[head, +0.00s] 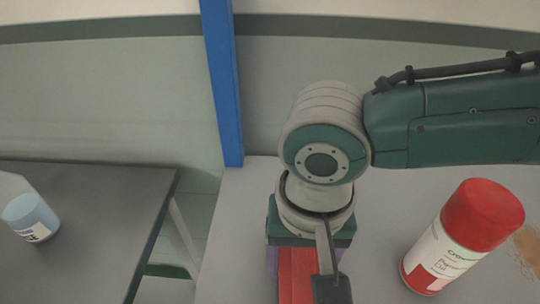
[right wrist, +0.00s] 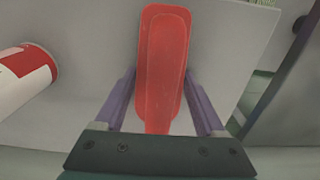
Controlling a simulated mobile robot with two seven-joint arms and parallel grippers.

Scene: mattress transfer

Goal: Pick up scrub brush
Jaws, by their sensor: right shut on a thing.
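The scrub brush (right wrist: 164,50) is red with a rounded oblong body, and fills the middle of the right wrist view. Part of it also shows in the head view (head: 298,268) below my right wrist. My right gripper (right wrist: 160,85) is shut on the brush, with one purple finger along each side of it. In the head view the right gripper (head: 297,262) points down at the light table, its tips cut off by the lower edge. The brush's underside is hidden, so I cannot tell whether it touches the table. My left gripper is not in view.
A red-and-white container (head: 462,236) stands on the light table (head: 377,230) to the right of my gripper, near a brown patch (head: 527,247). A dark table (head: 95,220) with a light blue container (head: 31,217) is at left, across a gap. A blue post (head: 222,85) stands behind.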

